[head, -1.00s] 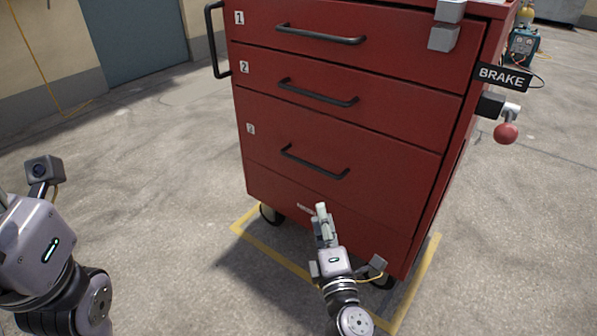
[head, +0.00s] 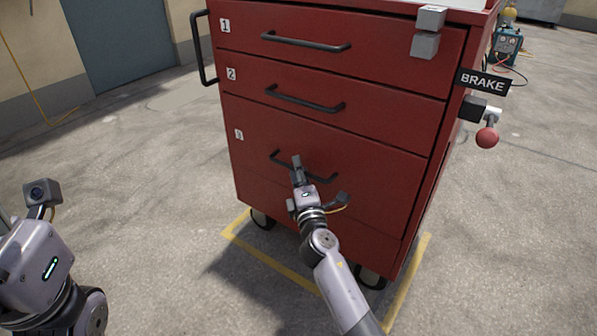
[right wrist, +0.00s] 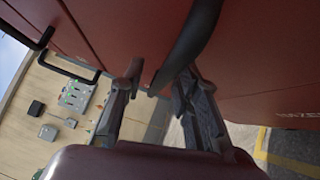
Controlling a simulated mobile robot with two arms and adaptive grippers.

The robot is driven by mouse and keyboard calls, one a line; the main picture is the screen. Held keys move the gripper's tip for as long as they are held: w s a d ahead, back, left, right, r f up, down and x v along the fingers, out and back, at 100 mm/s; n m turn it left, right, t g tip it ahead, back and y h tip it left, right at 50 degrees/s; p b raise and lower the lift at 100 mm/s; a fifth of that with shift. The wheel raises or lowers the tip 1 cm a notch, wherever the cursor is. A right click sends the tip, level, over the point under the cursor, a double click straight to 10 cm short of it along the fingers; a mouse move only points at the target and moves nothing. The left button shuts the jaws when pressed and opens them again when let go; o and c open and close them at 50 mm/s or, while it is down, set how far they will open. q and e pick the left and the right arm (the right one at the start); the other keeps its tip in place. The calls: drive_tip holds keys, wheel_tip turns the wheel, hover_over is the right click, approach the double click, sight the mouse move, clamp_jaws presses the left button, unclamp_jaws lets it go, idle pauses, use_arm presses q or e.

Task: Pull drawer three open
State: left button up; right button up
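Drawer three (head: 375,165) is the red front marked 3 on the tool cabinet, below drawers one and two. It looks shut, flush with the cabinet face. Its black bar handle (head: 322,180) is partly covered by my right gripper (head: 296,164) in the head view. In the right wrist view, the fingers of my right gripper (right wrist: 158,88) are apart, and the handle (right wrist: 193,42) runs down into the gap between them. I cannot tell whether they touch it. My left gripper's body (head: 35,265) is at the left edge of the head view; its fingers are not visible.
The red cabinet stands on castors inside a yellow floor outline (head: 270,272). A BRAKE sign (head: 484,82) and a red-knobbed lever (head: 487,138) stick out on its right side. Grey blocks (head: 425,45) sit at the top right. The floor to the left is clear.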

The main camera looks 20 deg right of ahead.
drive_tip(key=shift+c, duration=0.5)
clamp_jaws()
idle(0.5)
